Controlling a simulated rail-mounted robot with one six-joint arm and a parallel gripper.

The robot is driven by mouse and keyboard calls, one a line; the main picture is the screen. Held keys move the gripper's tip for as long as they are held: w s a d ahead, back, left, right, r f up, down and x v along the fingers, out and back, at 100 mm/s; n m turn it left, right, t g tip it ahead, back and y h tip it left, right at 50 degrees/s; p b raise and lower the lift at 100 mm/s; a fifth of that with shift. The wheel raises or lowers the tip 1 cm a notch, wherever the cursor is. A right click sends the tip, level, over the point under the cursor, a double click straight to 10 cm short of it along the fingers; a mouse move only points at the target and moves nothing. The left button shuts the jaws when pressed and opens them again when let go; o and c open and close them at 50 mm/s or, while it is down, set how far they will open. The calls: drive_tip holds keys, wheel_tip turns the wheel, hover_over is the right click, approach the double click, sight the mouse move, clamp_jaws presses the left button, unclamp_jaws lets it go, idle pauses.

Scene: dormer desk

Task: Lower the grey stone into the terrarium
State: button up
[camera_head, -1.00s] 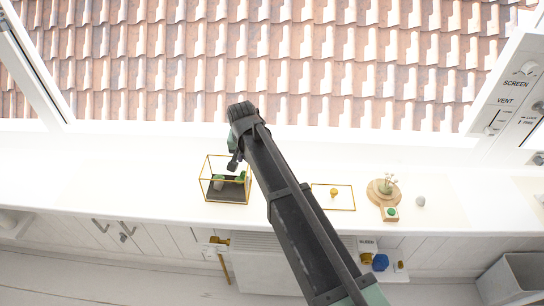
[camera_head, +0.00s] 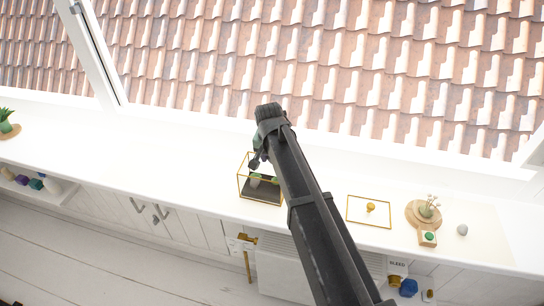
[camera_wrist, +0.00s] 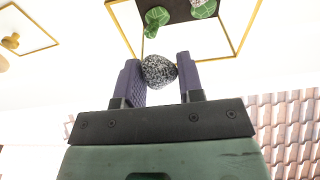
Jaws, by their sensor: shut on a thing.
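My gripper (camera_wrist: 160,76) is shut on a grey, black-and-white speckled stone (camera_wrist: 159,71), held between its two purple pads. In the head view the gripper's end (camera_head: 255,161) is partly hidden by my arm, at the upper side of the terrarium, and I cannot make out the stone there. The terrarium (camera_head: 262,194) is a gold-edged clear box with a dark floor and green plants. In the wrist view its dark floor (camera_wrist: 180,12) and frame lie just beyond the stone. The stone appears outside the frame's outline there; its height over the rim is unclear.
A gold-framed panel with a knob (camera_head: 370,209) lies flat to the right. Farther right are a round wooden board (camera_head: 415,214) with a small vase, a small box with a green top (camera_head: 428,237) and a pale grey round object (camera_head: 462,230). The counter left of the terrarium is clear.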

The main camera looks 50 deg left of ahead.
drive_tip(key=b, duration=0.9)
approach(272, 179)
drive_tip(key=shift+s+d+f, duration=0.45)
drive_tip(key=shift+d+f, duration=0.05)
drive_tip(key=shift+d, duration=0.25)
drive_tip(key=shift+s+d+f, duration=0.5)
drive_tip(key=shift+d, duration=0.2)
drive_tip(key=shift+f+b, duration=0.75)
drive_tip(key=shift+f, duration=0.2)
drive_tip(key=o, duration=1)
drive_tip(key=shift+r, duration=0.1)
drive_tip(key=r+p, duration=0.3)
drive_tip(key=s+r+p, duration=0.1)
drive_tip(key=r+p, duration=0.3)
drive_tip(key=d+r+p, duration=0.1)
drive_tip(key=r+p, duration=0.3)
drive_tip(key=shift+s, duration=0.2)
drive_tip(key=shift+f, duration=0.25)
